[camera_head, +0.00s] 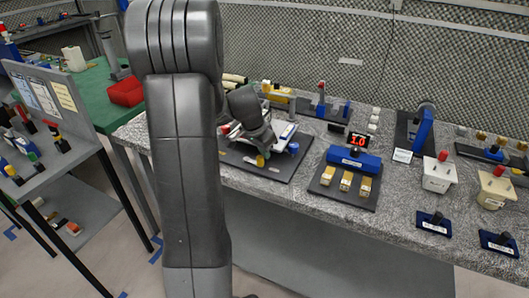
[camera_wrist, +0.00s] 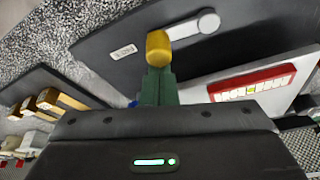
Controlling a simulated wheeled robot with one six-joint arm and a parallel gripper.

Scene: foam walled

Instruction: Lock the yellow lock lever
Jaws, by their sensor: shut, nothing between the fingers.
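The lock lever has a yellow knob (camera_wrist: 158,44) on a grey arm that runs to a round pivot (camera_wrist: 208,21) at upper right in the wrist view. It sits on a dark base plate (camera_wrist: 100,45), beside a small label plate (camera_wrist: 123,52). In the head view the yellow knob (camera_head: 261,160) shows just below my gripper (camera_head: 258,143). My gripper's green fingertips (camera_wrist: 158,84) are shut and empty, right at the knob in the wrist view. I cannot tell whether they touch it.
A white panel with a red-framed display (camera_wrist: 252,84) stands close to the right of my fingers. A blue block with yellow switches (camera_head: 353,160) and a white box with a red button (camera_head: 439,174) stand to the right on the grey speckled table (camera_head: 410,217).

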